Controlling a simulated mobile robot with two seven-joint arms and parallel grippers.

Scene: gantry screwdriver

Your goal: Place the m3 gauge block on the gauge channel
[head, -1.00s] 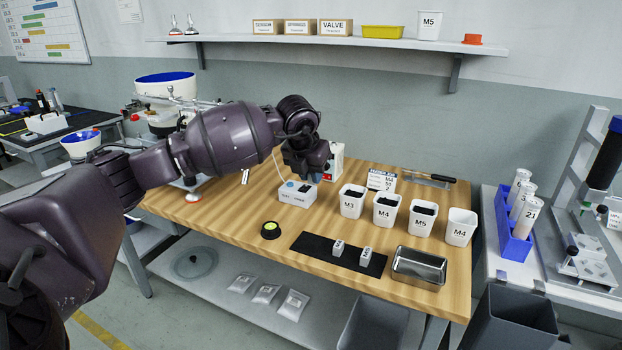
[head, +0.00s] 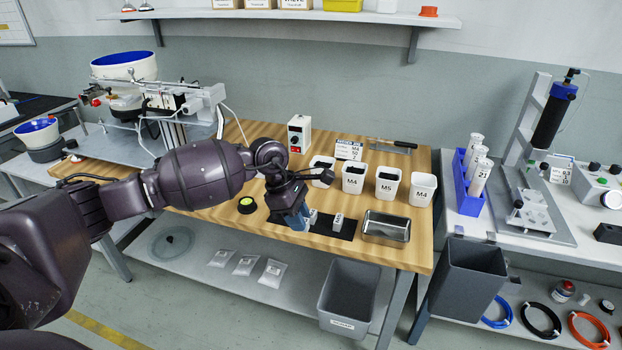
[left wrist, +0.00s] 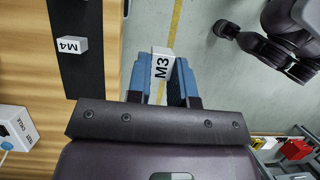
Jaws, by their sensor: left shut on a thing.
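My left gripper (head: 297,220) is shut on the M3 gauge block (left wrist: 162,65), a small white block marked M3, seen between its blue fingers in the left wrist view (left wrist: 162,82). In the head view the gripper is at the left part of the black mat (head: 346,229), and the held block cannot be made out. In the wrist view the block is over the floor beyond the table's edge. Two white blocks stand on the mat, one partly behind the fingers; the M4 block (left wrist: 73,45) shows in the wrist view. I cannot identify the gauge channel. My right gripper's fingers are not visible.
Several white bins, including M4 (head: 353,178) and M5 (head: 388,183), stand behind the mat. A metal tray (head: 386,227) is to its right and a yellow-topped round button (head: 247,205) to its left. A feeder machine (head: 180,98) stands at the left.

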